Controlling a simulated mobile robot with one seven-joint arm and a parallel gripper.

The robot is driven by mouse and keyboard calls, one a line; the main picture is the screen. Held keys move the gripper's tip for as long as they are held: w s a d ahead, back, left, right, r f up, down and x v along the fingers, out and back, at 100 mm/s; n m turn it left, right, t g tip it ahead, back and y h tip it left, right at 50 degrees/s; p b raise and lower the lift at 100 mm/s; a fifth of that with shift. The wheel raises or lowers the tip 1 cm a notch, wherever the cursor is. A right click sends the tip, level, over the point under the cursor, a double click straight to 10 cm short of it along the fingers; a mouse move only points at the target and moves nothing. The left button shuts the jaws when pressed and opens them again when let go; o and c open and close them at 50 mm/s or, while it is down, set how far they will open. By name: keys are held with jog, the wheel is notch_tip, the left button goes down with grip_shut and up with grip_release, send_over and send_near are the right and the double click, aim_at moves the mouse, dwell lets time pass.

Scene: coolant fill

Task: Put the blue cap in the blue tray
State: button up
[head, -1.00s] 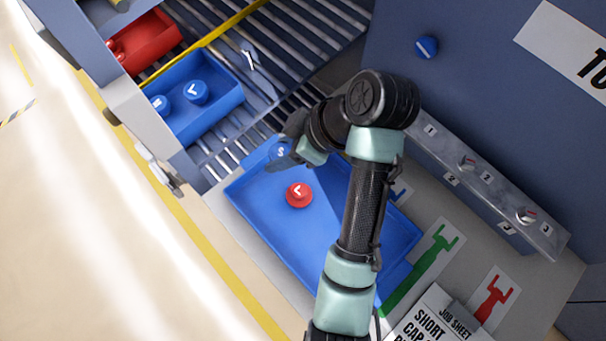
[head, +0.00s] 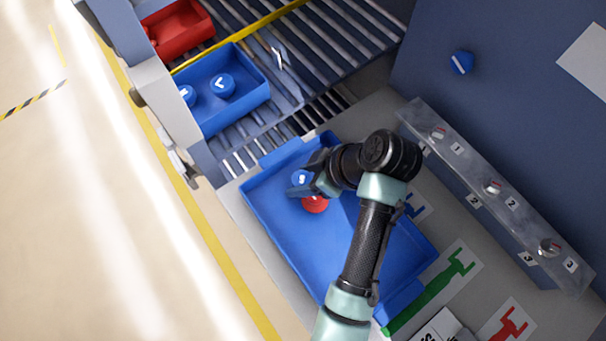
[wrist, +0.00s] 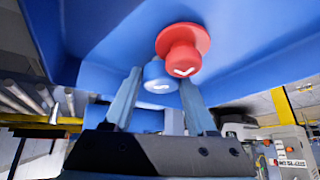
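The blue cap (head: 302,178), with a white mark on top, is between the fingers of my gripper (head: 306,188). In the wrist view my gripper (wrist: 160,95) is closed on the sides of this blue cap (wrist: 158,76). The large blue tray (head: 285,228) lies on the bench below, and the cap is over its upper part. A red cap (head: 316,204) with a white tick sits in this tray, right beside the held cap in the picture; it also shows in the wrist view (wrist: 183,56). I cannot tell whether the two caps touch.
A smaller blue bin (head: 240,110) with two blue caps and a red bin (head: 190,40) stand on the roller rack (head: 335,45). A numbered metal rail (head: 490,190) is at the right. A blue knob-like piece (head: 462,62) is on the wall panel. The tray's lower left is clear.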

jog(key=o, duration=0.3)
jog(key=shift+r, duration=0.1)
jog(key=p+v, duration=0.6)
jog(key=v, duration=0.6)
